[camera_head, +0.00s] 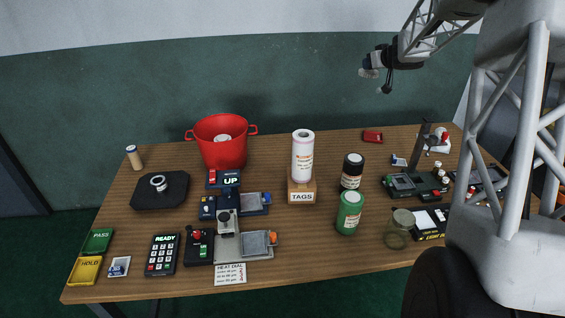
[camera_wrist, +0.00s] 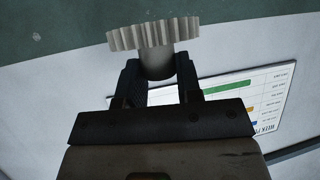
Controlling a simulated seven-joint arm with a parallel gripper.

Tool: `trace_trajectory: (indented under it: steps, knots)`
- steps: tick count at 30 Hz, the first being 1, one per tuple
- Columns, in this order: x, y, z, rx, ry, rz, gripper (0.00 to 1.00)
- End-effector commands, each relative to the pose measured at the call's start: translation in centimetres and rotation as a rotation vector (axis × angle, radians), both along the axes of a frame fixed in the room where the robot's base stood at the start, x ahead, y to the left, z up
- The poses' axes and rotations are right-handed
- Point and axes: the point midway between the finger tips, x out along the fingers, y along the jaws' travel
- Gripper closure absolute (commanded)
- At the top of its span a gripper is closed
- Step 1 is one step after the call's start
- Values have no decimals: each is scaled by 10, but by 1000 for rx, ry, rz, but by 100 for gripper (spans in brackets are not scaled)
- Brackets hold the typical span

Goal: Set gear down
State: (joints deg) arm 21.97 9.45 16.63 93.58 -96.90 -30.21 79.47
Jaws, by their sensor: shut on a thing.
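My gripper (camera_wrist: 157,78) is shut on a grey toothed gear (camera_wrist: 153,34), its two black fingers gripping the hub below the teeth. In the head view my gripper (camera_head: 371,66) is raised high against the green wall, well above and behind the table. The gear is small there and hard to make out. Which spot on the table is for the gear, I cannot tell.
The wooden table (camera_head: 330,256) holds a red bucket (camera_head: 222,150), a black mat (camera_head: 172,195) with a ring-shaped part, a white roll on a TAGS block (camera_head: 301,190), black and green bottles, a glass jar (camera_head: 399,230) and several devices.

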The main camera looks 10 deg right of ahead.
Motion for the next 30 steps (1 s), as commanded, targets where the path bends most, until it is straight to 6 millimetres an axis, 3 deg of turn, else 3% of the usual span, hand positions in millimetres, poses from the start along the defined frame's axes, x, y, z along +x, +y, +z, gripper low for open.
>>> trace_trajectory:
  steps: [1, 9, 18, 27, 30]
  knots:
    - [8, 20, -1, 0, 0, 52, 92]
    - [33, 120, -11, -1, 0, 331, 92]
    - [39, 227, -31, 0, 0, 631, 92]
    - [31, 295, -49, -1, -1, 831, 92]
    - [29, 305, -64, 1, 1, 864, 92]
